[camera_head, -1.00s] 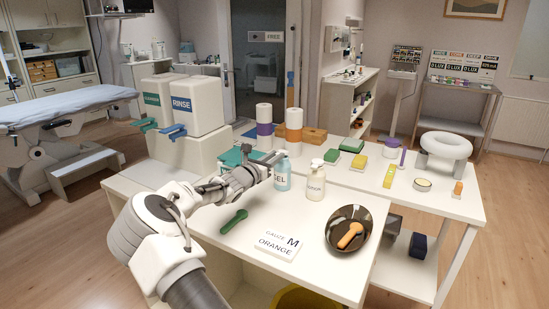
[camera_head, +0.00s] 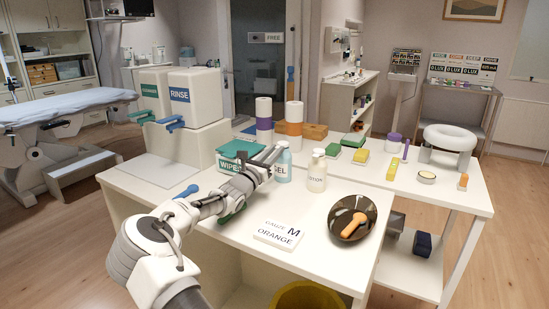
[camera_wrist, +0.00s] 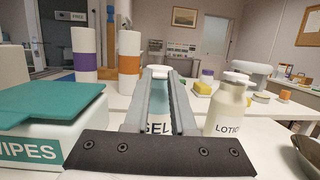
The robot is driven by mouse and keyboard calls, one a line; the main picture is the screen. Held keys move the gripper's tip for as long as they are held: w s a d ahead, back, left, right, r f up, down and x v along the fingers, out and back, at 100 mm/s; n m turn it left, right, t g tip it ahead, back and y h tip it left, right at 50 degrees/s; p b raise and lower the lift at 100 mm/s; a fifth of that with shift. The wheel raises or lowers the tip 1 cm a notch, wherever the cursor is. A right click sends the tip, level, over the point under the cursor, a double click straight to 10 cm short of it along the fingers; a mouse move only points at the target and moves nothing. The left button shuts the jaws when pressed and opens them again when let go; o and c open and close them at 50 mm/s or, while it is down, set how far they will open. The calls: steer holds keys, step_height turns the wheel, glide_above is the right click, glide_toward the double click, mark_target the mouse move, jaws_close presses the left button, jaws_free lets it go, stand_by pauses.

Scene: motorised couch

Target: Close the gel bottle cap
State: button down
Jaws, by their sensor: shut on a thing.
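The pale blue gel bottle (camera_head: 284,171) stands upright on the white table, beside the wipes box. It also shows in the wrist view (camera_wrist: 160,128) between my fingers, its label partly hidden. Its whitish cap (camera_wrist: 158,71) is at the fingertips; I cannot tell whether it is fully closed. My gripper (camera_head: 274,152) reaches the bottle's top from the left. In the wrist view my gripper (camera_wrist: 159,78) has its fingers closed in around the cap area.
A cream lotion bottle (camera_head: 317,174) stands close to the right. The teal-lidded wipes box (camera_wrist: 50,125) stands close to the left. Paper rolls (camera_head: 264,115) stand behind.

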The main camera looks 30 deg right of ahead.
steer(key=shift+f, duration=0.15)
steer(key=c, duration=0.7)
jaws_free()
steer(key=p+v, duration=0.3)
steer(key=v, duration=1.4)
steer(key=shift+s+a+f, duration=0.1)
steer(key=shift+s+a, duration=0.05)
steer(key=shift+a, duration=0.1)
